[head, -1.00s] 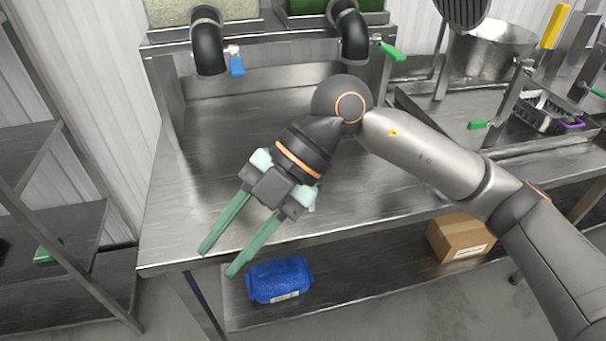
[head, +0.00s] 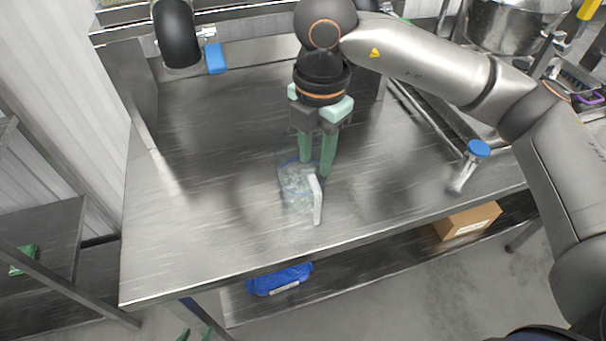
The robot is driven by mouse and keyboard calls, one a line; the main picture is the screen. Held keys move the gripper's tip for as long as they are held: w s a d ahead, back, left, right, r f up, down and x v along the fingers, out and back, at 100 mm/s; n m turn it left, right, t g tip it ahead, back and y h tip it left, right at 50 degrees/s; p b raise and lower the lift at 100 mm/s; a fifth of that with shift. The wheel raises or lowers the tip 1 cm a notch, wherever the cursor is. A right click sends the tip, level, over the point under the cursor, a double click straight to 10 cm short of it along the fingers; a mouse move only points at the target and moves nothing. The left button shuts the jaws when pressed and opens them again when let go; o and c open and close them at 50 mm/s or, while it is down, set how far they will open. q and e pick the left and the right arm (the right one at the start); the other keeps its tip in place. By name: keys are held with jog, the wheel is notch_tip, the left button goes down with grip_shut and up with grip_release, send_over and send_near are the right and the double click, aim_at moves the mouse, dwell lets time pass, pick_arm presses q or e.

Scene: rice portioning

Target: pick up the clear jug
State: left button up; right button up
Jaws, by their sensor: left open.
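The clear jug (head: 296,205) stands on the steel table near its front edge, with a blue line around its rim and a pale handle (head: 317,203) at its right. My right gripper (head: 316,170) points down at the jug's rim by the handle, its green fingers apart with a gap between them. Its left finger overlaps the rim in the picture; contact cannot be told.
A blue-topped clear item (head: 469,164) stands at the right of the steel table (head: 200,230). A blue package (head: 280,279) and a cardboard box (head: 467,221) lie on the lower shelf. The table's left is clear.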

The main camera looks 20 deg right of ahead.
aim_at(306, 183)
notch_tip(306, 183, down, 8)
jog(key=shift+r+p, duration=0.1)
jog(key=shift+p, duration=0.5)
grip_shut()
dwell(1.2)
